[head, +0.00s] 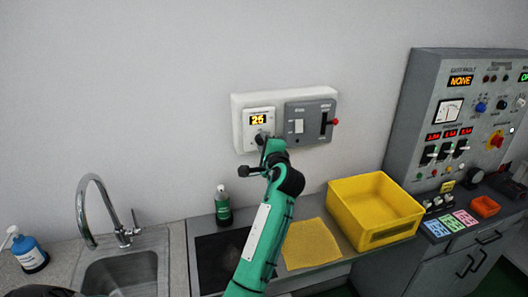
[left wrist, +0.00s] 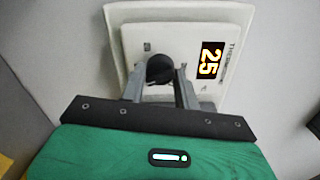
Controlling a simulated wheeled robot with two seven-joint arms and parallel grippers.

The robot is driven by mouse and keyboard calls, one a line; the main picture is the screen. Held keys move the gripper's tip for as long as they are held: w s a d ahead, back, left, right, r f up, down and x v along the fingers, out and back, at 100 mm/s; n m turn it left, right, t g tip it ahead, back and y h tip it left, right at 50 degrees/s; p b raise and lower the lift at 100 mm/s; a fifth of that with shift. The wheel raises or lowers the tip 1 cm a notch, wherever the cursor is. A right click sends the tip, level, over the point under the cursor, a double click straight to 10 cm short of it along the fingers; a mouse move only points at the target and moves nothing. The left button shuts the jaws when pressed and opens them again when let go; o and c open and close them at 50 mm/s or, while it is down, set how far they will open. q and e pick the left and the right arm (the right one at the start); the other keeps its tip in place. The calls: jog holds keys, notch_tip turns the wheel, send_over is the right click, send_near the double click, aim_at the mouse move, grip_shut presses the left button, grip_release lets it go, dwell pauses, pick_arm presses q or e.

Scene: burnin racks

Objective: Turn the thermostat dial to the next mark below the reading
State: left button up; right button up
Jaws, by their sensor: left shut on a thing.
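The white thermostat (head: 249,114) is on the wall, with an orange digital reading of 25 (head: 258,119). The reading also shows, turned sideways, in the left wrist view (left wrist: 211,61). The black round dial (left wrist: 159,70) sits on the thermostat's face beside the display. My left gripper (left wrist: 160,82) has its two grey fingers on either side of the dial, shut on it. In the head view the left gripper (head: 263,139) reaches up to the thermostat's lower part and mostly hides the dial. The dial's marks are too small to read. My right gripper is not in view.
A grey switch panel (head: 297,108) with a red-knobbed lever (head: 335,122) adjoins the thermostat's right. Below are a sink (head: 120,275), a green bottle (head: 222,208), a yellow cloth (head: 312,244) and a yellow bin (head: 375,237). A control console (head: 425,90) stands at the right.

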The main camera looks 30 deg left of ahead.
pick_arm(q)
jog(key=shift+n+b, duration=3.1)
jog(key=shift+n, duration=0.9)
jog(key=o, duration=1)
jog(key=shift+c, duration=0.2)
